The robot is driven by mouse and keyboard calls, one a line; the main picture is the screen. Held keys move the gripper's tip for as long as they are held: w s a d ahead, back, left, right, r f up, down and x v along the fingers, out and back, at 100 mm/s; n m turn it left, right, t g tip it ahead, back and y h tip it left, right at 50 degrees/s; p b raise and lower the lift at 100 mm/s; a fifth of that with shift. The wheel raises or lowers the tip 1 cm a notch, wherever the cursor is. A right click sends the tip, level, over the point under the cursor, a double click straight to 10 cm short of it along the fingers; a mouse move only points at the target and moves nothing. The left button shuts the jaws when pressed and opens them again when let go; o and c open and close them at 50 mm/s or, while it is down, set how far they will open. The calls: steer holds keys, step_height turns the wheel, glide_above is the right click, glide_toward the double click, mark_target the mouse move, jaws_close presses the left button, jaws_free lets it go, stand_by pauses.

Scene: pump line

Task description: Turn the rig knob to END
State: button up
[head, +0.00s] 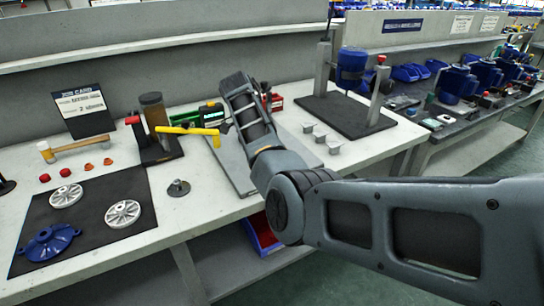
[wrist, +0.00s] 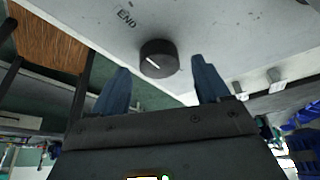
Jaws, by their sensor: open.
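The rig knob (wrist: 158,60) is a round black knob with a white pointer line, on a pale grey panel in the wrist view. The printed END label (wrist: 126,18) is above and left of it. The pointer line slants toward the upper left and does not clearly line up with END. My gripper (wrist: 160,66) is open, with one dark blue finger on each side of the knob in the picture. I cannot tell whether the fingers touch it. In the head view my arm hides the knob, and the gripper's fingers cannot be made out.
In the head view, a yellow-handled tool (head: 187,130) and a brown cylinder on a dark stand (head: 154,115) are left of my arm. Several small grey blocks (head: 320,134) and a dark-based stand (head: 345,113) are right of it. A dark mat (head: 90,235) holds pump parts.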

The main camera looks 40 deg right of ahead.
steer(key=v, duration=0.6)
steer(key=shift+r, duration=0.15)
steer(key=shift+a, duration=0.1)
